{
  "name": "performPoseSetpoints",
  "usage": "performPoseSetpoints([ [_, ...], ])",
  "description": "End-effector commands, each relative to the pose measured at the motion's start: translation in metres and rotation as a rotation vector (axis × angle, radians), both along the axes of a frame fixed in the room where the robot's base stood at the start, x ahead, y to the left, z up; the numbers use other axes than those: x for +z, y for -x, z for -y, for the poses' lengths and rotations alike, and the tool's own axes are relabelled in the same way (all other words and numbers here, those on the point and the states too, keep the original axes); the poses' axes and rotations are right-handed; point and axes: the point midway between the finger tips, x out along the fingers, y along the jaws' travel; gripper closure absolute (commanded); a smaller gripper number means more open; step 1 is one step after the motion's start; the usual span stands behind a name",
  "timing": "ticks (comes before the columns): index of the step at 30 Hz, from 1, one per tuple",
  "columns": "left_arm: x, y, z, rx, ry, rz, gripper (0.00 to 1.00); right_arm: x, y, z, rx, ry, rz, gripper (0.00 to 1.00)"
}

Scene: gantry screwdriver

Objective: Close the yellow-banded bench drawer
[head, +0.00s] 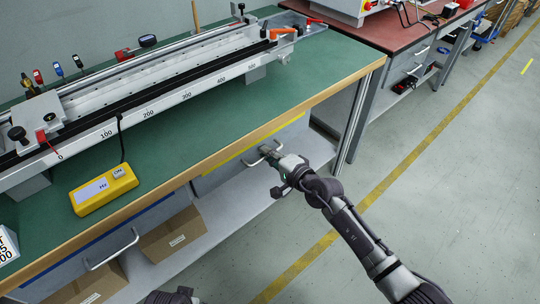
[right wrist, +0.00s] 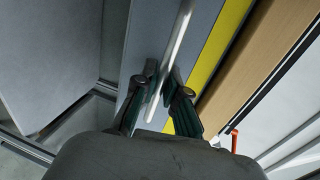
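The yellow-banded drawer has a grey front with a yellow strip (head: 255,138) along its top, just below the bench's wooden edge. The yellow strip (right wrist: 219,45) also shows in the right wrist view, beside the wooden edge. The drawer's pale bar handle (right wrist: 180,35) runs between the fingers of my right gripper (right wrist: 162,76), which look closed in on it. In the head view my right gripper (head: 271,155) is at the handle (head: 250,163). Any gap between the drawer front and the bench is too small to judge. The left gripper's fingers are not visible.
The green bench top (head: 190,135) carries a long measuring rail (head: 170,90) and a yellow meter (head: 103,190). A second handled drawer (head: 112,250) is at lower left. Cardboard boxes (head: 172,234) stand on the shelf below. The floor (head: 440,170) at right is clear.

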Motion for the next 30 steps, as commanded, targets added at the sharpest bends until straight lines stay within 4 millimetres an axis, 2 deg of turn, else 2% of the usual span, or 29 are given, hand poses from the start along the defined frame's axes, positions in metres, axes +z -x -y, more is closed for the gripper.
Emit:
performPoseSetpoints([
  [1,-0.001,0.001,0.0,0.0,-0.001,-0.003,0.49,0.001,0.0,0.0,0.0,-0.001,0.002,0.78],
  [3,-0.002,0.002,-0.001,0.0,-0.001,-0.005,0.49,0.001,0.0,0.0,0.0,-0.001,0.002,0.66],
  [4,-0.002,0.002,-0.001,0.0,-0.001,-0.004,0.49,0.001,0.0,0.0,0.0,-0.001,0.002,0.66],
  [16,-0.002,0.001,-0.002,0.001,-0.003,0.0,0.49,0.001,0.005,0.004,0.0,-0.001,0.0,0.66],
  [20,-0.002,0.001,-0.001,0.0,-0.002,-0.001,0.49,0.004,0.02,0.016,0.0,0.001,0.0,0.66],
  [30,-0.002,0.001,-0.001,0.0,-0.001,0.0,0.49,0.019,0.074,0.058,0.002,0.003,0.001,0.66],
])
